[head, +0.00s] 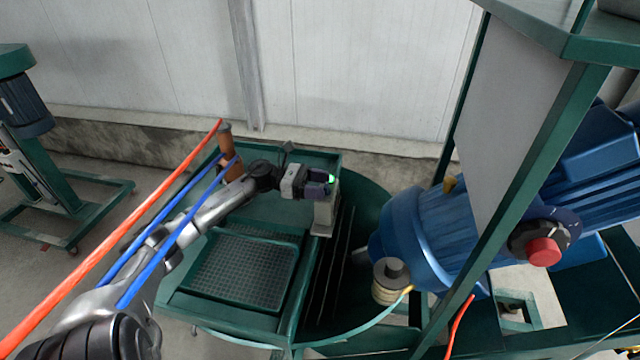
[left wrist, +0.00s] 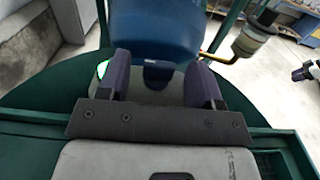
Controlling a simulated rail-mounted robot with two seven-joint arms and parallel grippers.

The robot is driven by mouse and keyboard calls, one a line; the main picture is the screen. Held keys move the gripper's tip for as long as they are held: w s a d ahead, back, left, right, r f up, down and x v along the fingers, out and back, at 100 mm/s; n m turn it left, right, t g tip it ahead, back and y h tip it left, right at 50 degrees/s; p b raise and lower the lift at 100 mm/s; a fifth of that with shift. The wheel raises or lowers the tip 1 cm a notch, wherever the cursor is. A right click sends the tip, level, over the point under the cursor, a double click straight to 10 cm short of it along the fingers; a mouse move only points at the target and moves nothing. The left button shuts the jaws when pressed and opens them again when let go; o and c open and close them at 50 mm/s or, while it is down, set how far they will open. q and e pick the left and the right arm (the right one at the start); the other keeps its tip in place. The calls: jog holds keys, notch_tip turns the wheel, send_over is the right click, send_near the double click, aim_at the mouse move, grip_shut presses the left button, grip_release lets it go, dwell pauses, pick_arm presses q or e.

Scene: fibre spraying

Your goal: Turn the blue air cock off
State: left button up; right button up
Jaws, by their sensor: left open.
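My left gripper (head: 320,183) is open, with its purple fingers over a pale grey block (head: 324,216) at the right side of the green table. In the left wrist view the two fingers (left wrist: 162,82) stand apart. A small dark blue piece (left wrist: 158,72), which looks like the blue air cock's handle, shows between and beyond them. I see no clear contact with it. In the head view the fingers hide it. A green light glows beside the left finger. A small purple-tipped part at the right edge of the left wrist view (left wrist: 302,73) looks like my right gripper; its jaws are unclear.
A large blue tank or motor (head: 412,235) stands right of the gripper. A green frame post and a red button (head: 543,252) are further right. A perforated tray (head: 243,272) lies on the table. Orange and blue hoses run along my left arm.

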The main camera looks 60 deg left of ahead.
pick_arm(q)
jog(key=shift+w+d, duration=0.1)
jog(key=shift+w, duration=0.05)
jog(key=shift+c, duration=0.2)
jog(key=c, duration=0.9)
jog(key=shift+r+n+t+y+p, duration=0.15)
jog(key=shift+n+t+y+p, duration=0.3)
jog(key=shift+p, duration=0.25)
jog(key=n+y+p, duration=0.4)
jog(key=y+p, duration=0.1)
jog(key=y, duration=0.1)
jog(key=d+n+t+y+p, duration=0.1)
jog(key=n+y+p, duration=0.3)
jog(key=y+p, duration=0.1)
jog(key=d+n+t+y+p, duration=0.1)
jog(key=n+y+p, duration=0.3)
jog(key=y+p, duration=0.2)
jog(key=shift+r+y, duration=0.2)
jog(key=shift+y, duration=0.35)
jog(key=n+y+p, duration=0.1)
jog(key=n+g+y, duration=0.1)
jog(key=y, duration=0.1)
jog(key=shift+d+f+n+g+p, duration=0.15)
jog(key=shift+n+g+p, duration=0.1)
jog(key=shift+p, duration=0.15)
jog(key=shift+f+n+g+y+p, duration=0.15)
jog(key=shift+n+g+y+p, duration=0.35)
jog(key=shift+n+g+y, duration=1.05)
jog(key=shift+y, duration=0.25)
jog(key=shift+f, duration=0.1)
